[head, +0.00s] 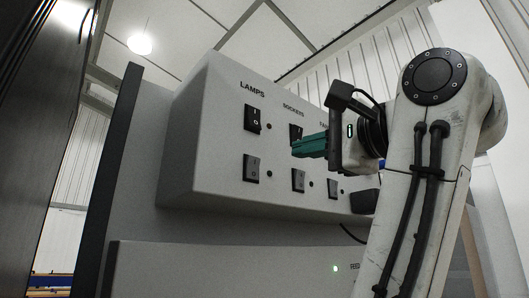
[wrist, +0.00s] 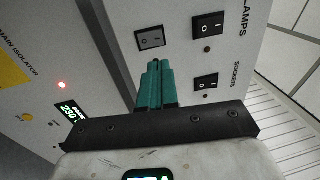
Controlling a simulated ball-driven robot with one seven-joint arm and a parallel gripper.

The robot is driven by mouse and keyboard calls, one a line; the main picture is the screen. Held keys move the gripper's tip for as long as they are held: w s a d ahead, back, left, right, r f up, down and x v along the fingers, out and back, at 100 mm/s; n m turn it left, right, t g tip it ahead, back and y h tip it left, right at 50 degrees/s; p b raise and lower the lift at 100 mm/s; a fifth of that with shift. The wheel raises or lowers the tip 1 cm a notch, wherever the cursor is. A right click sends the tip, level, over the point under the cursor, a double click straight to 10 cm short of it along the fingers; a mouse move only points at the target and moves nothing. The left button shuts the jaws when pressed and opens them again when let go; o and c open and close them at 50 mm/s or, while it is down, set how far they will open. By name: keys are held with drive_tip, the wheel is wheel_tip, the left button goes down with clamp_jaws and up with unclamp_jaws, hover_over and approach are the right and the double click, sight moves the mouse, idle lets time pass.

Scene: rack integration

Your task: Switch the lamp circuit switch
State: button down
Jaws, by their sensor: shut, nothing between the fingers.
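The control box (head: 215,95) carries a column labelled LAMPS with a black rocker switch (head: 253,119) on top and a grey rocker switch (head: 251,168) below. In the wrist view the black LAMPS switch (wrist: 209,26) is at the upper right, and the grey one (wrist: 150,38) is just beyond my fingertips. My gripper (head: 295,148) has teal fingers, shut and empty. It appears in front of the SOCKETS column, to the right of the LAMPS switches. In the wrist view the gripper (wrist: 156,64) points towards the grey switch. Whether the fingertips touch the panel cannot be told.
The SOCKETS column has a black switch (head: 295,131), partly covered by my gripper, and a grey one (head: 298,180). A ceiling lamp (head: 140,44) glows. The wrist view shows a red light (wrist: 62,85) and a display (wrist: 72,113).

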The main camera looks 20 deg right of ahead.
drive_tip(key=p, duration=0.4)
approach(255, 159)
drive_tip(key=x, duration=0.5)
drive_tip(key=shift+w+r, duration=0.15)
drive_tip(key=shift+w, duration=0.05)
drive_tip(key=shift+x, duration=0.75)
drive_tip(key=shift+a, duration=0.1)
